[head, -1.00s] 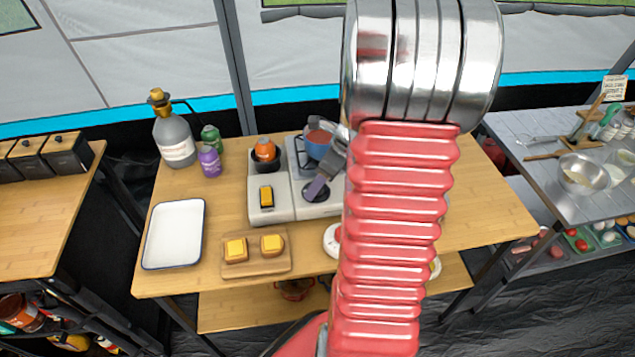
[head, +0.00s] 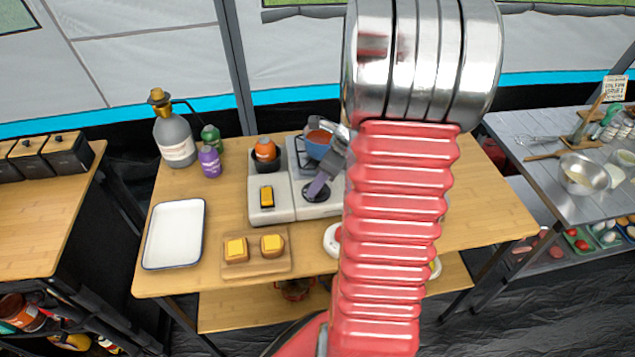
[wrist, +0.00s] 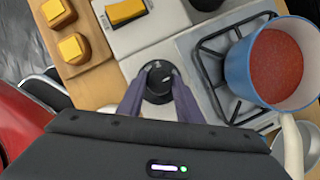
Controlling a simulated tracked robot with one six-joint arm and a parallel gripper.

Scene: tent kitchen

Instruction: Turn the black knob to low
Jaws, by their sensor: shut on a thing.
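The black knob (wrist: 158,76) sits on the front of the pale grey stove (wrist: 195,118). It shows in the wrist view between the two purple-grey fingers of my gripper (wrist: 157,92), which are shut on its sides. A small light mark shows on the knob's top; its setting cannot be read. In the head view my gripper (head: 318,184) reaches down to the knob (head: 313,194), partly covering it. A blue pot (wrist: 276,62) with red contents stands on the stove's burner grate (wrist: 215,60), behind the knob.
A board (head: 256,266) with cheese-topped bread lies at the table's front. A white tray (head: 174,233) lies at left. A unit with a yellow switch (wrist: 126,11) stands left of the knob. The pot's pale handle (wrist: 290,140) sticks out near my gripper's right side.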

